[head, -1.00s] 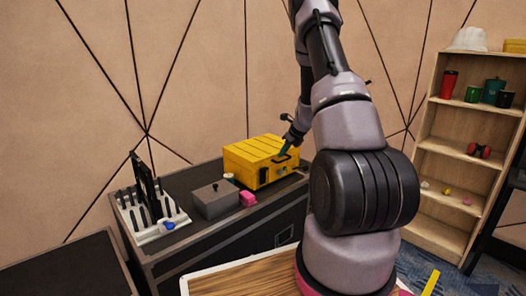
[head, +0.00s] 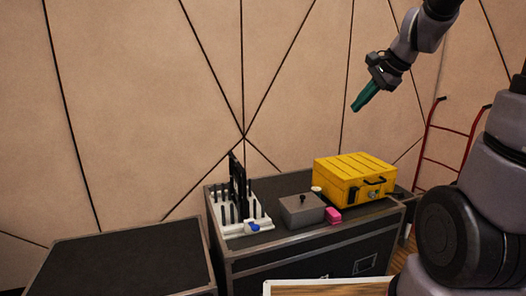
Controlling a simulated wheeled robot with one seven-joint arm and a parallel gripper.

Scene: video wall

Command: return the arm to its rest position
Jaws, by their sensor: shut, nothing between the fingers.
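My gripper (head: 364,96) is at the upper right of the head view, raised in the air in front of the wooden wall. Its teal fingers point down and to the left and are shut with nothing between them. It is well above the dark case top and apart from the yellow box (head: 345,182). My arm runs from the gripper out of the top of the view, and its lower links fill the right edge.
Another dark case top (head: 120,262) is bare. A red hand truck (head: 447,130) stands behind right.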

